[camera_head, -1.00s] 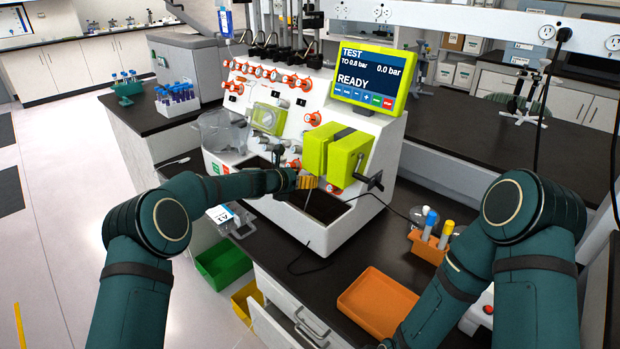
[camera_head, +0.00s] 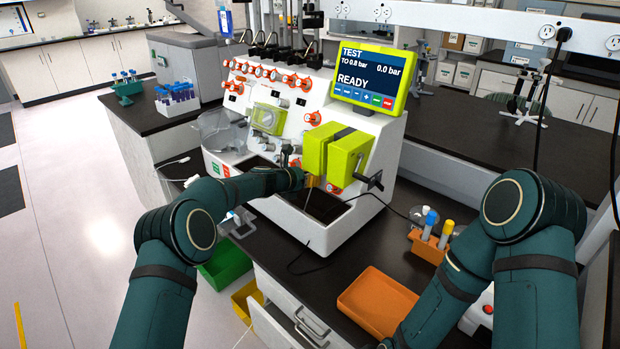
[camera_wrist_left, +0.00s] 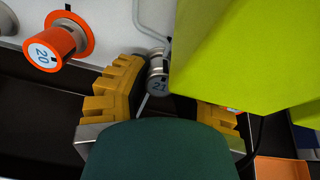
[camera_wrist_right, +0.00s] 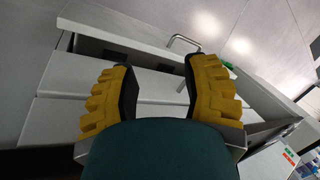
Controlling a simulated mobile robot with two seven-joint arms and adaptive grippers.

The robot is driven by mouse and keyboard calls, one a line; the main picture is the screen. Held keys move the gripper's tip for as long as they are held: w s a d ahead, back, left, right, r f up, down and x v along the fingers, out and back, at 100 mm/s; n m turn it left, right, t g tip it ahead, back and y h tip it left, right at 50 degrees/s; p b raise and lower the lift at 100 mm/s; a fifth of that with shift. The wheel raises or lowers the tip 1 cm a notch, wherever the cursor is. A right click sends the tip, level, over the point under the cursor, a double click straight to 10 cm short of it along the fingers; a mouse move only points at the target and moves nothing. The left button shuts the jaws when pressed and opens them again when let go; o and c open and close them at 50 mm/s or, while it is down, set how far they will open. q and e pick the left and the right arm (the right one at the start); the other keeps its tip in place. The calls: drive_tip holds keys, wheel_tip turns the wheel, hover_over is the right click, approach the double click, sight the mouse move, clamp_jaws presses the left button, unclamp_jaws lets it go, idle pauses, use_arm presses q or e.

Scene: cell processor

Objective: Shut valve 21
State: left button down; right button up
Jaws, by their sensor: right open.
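Valve 21 (camera_wrist_left: 157,84) is a small grey knob with a "21" label, low on the machine's front, close beside the lime green block (camera_wrist_left: 245,55). In the left wrist view it shows between the yellow fingers of my left gripper (camera_wrist_left: 165,95), which are apart; the green block partly covers the right finger. I cannot tell whether a finger touches the knob. In the head view my left gripper (camera_head: 312,182) is at the machine front below the green block (camera_head: 335,154), and valve 21 is hidden there. My right gripper (camera_wrist_right: 160,75) is open and empty, facing white drawers.
Orange valve 20 (camera_wrist_left: 52,47) sits left of the left gripper. The machine's screen (camera_head: 367,77) reads READY and 0.0 bar. A black crank (camera_head: 369,181) sticks out right of the block. An orange tray (camera_head: 377,303) and a tube rack (camera_head: 429,247) stand on the dark bench.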

use_arm(q)
drive_tip(key=shift+m+b, duration=0.4)
drive_tip(key=shift+m, duration=1)
drive_tip(key=c, duration=0.7)
unclamp_jaws()
drive_tip(key=shift+c, duration=0.2)
drive_tip(key=shift+a, duration=0.1)
drive_tip(key=v, duration=1.2)
